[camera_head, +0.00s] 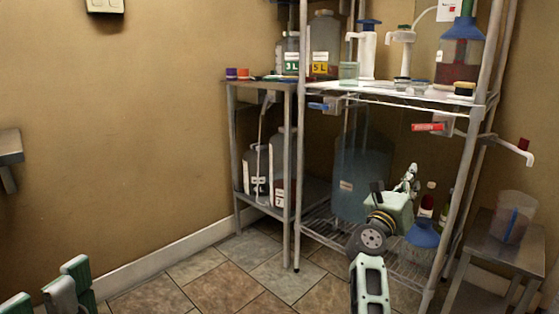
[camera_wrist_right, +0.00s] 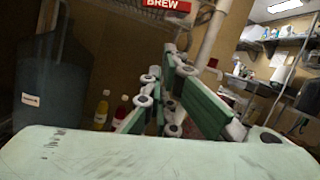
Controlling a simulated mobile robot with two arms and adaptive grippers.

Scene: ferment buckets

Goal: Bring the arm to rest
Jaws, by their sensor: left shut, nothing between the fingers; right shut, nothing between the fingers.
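My right arm rises from the bottom of the head view. Its gripper (camera_head: 408,180) is in front of the lower part of the wire shelf rack, pointing up, with nothing held. In the right wrist view the right gripper's green-sided fingers (camera_wrist_right: 168,75) come together at the tips and hold nothing. My left gripper (camera_head: 62,288) shows only in part at the bottom left corner of the head view, low by the wall. It is shut, with no object seen in it.
The wire shelf rack (camera_head: 385,93) holds bottles and jars above. A big blue carboy (camera_head: 357,170) stands on its lower shelf, beside my right gripper. A small table (camera_head: 490,247) with a clear jug (camera_head: 514,212) is at right. The tiled floor (camera_head: 222,288) at left is clear.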

